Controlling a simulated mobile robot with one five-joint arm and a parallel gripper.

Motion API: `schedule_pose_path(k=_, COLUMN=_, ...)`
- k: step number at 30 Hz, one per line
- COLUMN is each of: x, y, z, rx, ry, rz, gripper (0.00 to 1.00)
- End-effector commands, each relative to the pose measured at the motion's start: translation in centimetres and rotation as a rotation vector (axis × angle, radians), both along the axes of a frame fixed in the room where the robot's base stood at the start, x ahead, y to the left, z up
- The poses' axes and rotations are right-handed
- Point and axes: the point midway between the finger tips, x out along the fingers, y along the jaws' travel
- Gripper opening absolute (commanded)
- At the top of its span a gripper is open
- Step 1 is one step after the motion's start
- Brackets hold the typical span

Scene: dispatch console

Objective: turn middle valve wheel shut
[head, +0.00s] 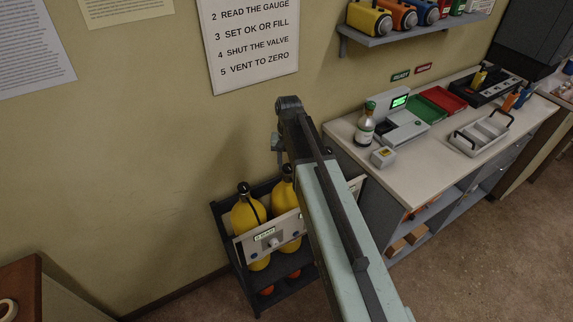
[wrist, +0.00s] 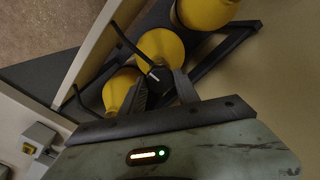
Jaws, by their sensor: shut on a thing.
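Yellow cylinders stand in a dark rack (head: 219,222). The left cylinder (head: 248,216) has a black valve wheel (head: 243,187) on top. In the wrist view, three cylinders line up diagonally. My gripper (wrist: 162,85) is shut on a dark valve wheel (wrist: 157,76) with a white mark, in front of the middle cylinder (wrist: 160,47). How far the wheel is turned cannot be told.
A pale panel with a label (head: 265,236) crosses the rack's front. A wall sign (head: 250,40) hangs above. Floor in front is clear.

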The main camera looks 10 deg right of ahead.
Motion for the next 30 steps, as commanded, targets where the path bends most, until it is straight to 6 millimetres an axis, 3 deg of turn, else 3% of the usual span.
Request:
schedule_pose_path(k=1, x=-0.3, y=0.0, z=0.0, rx=-0.001, ry=0.009, rz=0.000, gripper=0.46)
schedule_pose_path(k=3, x=-0.2, y=0.0, z=0.0, rx=0.000, ry=0.007, rz=0.000, gripper=0.59)
schedule_pose_path(k=14, x=-0.1, y=0.0, z=0.4, rx=0.000, ry=0.003, rz=0.001, gripper=0.59)
schedule_pose_path(k=27, x=-0.2, y=0.0, z=7.4, rx=-0.001, ry=0.004, rz=0.000, gripper=0.59)
schedule_pose_path(k=30, x=-0.2, y=0.0, z=8.0, rx=0.000, ry=0.005, rz=0.000, gripper=0.59)
